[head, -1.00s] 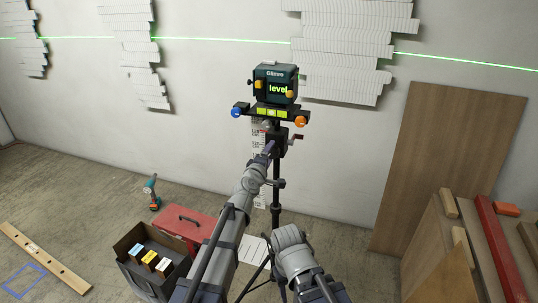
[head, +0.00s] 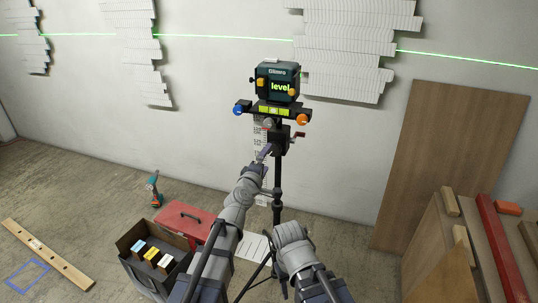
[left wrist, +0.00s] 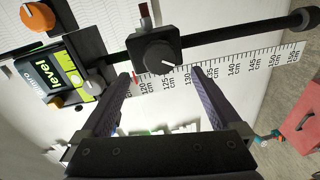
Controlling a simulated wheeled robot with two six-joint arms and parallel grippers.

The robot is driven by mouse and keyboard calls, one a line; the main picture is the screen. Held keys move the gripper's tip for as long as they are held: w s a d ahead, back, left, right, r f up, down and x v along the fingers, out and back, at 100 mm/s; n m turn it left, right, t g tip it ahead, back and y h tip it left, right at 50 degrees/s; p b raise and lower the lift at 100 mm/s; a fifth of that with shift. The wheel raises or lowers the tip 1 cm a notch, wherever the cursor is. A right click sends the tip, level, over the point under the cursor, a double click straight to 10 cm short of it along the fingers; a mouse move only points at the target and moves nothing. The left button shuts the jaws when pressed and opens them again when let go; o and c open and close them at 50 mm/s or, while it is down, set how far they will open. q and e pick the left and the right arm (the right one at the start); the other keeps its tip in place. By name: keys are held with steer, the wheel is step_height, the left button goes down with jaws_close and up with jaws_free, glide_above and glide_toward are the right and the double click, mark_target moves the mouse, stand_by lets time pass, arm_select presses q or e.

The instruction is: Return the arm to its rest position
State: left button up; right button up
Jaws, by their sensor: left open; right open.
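My left gripper (head: 264,152) is open and empty just left of and below the tripod head, in front of the wall. In the left wrist view its two dark fingers (left wrist: 161,73) are spread, with a black knob (left wrist: 157,52) beyond their tips and nothing between them. The laser level (head: 278,82) sits on top of the tripod (head: 277,185), and its screen reads "level". My right arm comes up from the bottom centre, right of the left arm. I see no fingers of its gripper.
A red toolbox (head: 186,219), a dark open box (head: 128,243) with small coloured blocks and a drill (head: 153,188) stand on the floor at left. A wooden panel (head: 455,160) leans at right beside lumber. A green laser line crosses the wall reliefs (head: 355,45).

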arm_select(q)
steer(key=shift+v, duration=0.85)
steer(key=s+a+f+m+g, duration=0.3)
steer(key=s+f+m+g, duration=0.65)
steer(key=s+f, duration=0.4)
steer(key=s+a+f+m+g+y, duration=0.45)
steer(key=s+a+f+g, duration=0.2)
steer(key=s+a, duration=0.5)
steer(key=s+d+m+y, duration=0.25)
steer(key=s+d, duration=0.35)
steer(key=d, duration=0.5)
step_height(320, 180, up, 13)
steer(key=p, duration=1.2)
steer(key=shift+d+m+h+p, duration=0.25)
steer(key=shift+m+h+p, duration=0.1)
steer(key=shift+h+p, duration=0.05)
